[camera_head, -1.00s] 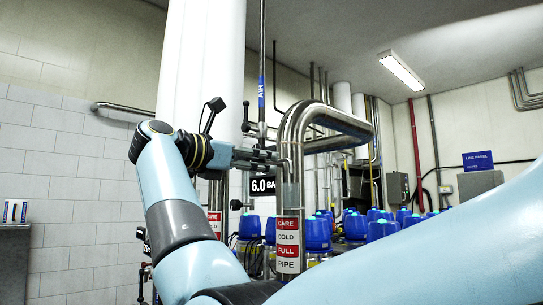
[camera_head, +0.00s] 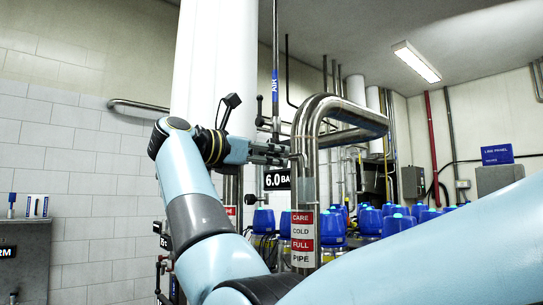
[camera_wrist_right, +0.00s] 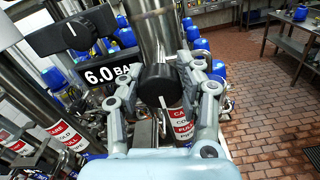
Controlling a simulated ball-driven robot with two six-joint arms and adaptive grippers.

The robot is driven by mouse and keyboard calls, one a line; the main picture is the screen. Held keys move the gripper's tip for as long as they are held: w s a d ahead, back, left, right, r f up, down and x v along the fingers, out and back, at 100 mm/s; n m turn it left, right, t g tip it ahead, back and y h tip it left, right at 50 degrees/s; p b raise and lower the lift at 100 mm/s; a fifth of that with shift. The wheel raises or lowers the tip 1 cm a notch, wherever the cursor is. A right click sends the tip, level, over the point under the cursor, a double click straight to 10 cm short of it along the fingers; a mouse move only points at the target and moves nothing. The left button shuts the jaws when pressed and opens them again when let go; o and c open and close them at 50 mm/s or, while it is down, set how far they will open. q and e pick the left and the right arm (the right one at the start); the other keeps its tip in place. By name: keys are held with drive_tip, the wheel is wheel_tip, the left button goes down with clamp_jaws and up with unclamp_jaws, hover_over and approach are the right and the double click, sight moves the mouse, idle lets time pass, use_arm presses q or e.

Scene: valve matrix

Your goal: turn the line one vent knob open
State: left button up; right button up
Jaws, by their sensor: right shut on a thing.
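My right gripper (camera_head: 284,155) is at the steel pipework, beside the tall bent pipe in the head view. In the right wrist view, my right gripper (camera_wrist_right: 156,76) has its fingers either side of a round black knob (camera_wrist_right: 158,86) and is shut on it. The knob has a white pointer line that runs nearly straight down the picture, tilted slightly. The gripper hides the knob in the head view. No label naming line one is readable on it. My left gripper is not in view.
The bent steel pipe (camera_head: 304,180) carries a red-and-white sign (camera_head: 303,238). Brick floor (camera_wrist_right: 255,120) is open at right.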

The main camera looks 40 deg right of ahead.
drive_tip(key=shift+n, duration=0.3)
drive_tip(key=shift+n+b, duration=0.6)
drive_tip(key=shift+n, duration=0.4)
drive_tip(key=n, duration=0.3)
drive_tip(key=shift+n, duration=0.3)
drive_tip(key=n, duration=0.6)
drive_tip(key=shift+r+p, duration=0.1)
drive_tip(key=shift+p, duration=0.25)
drive_tip(key=n, duration=0.5)
drive_tip(key=shift+n, duration=0.5)
drive_tip(key=o, duration=1.2)
drive_tip(key=shift+w, duration=0.1)
